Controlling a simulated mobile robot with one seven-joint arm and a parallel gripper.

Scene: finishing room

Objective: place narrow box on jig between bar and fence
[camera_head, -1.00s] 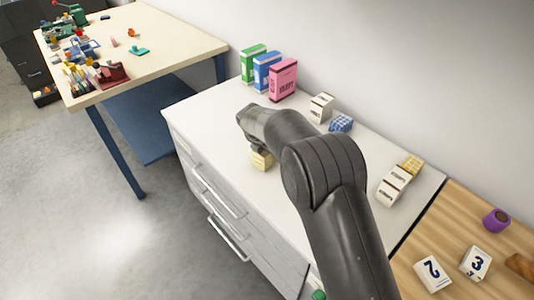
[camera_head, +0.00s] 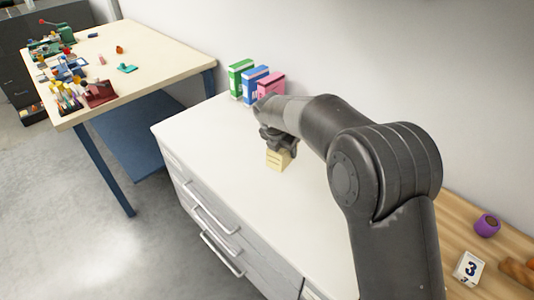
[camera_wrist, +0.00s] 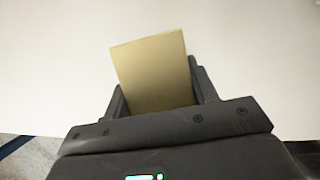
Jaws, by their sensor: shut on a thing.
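My gripper (camera_head: 280,146) is shut on a pale yellow box (camera_head: 278,160) above the white cabinet top. The box has dark lettering on the side toward the head camera. In the wrist view the box (camera_wrist: 155,72) stands between the two dark fingers, its plain tan face toward the camera. Whether its underside touches the top is hard to tell. I cannot make out a jig, bar or fence for certain in these frames.
Green (camera_head: 240,79), blue (camera_head: 255,85) and pink (camera_head: 271,88) boxes stand by the wall behind my gripper. The front left of the cabinet top (camera_head: 205,135) is bare. A wooden surface at right holds a purple cylinder (camera_head: 487,225) and a number block (camera_head: 469,268). A cluttered table (camera_head: 165,55) stands at left.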

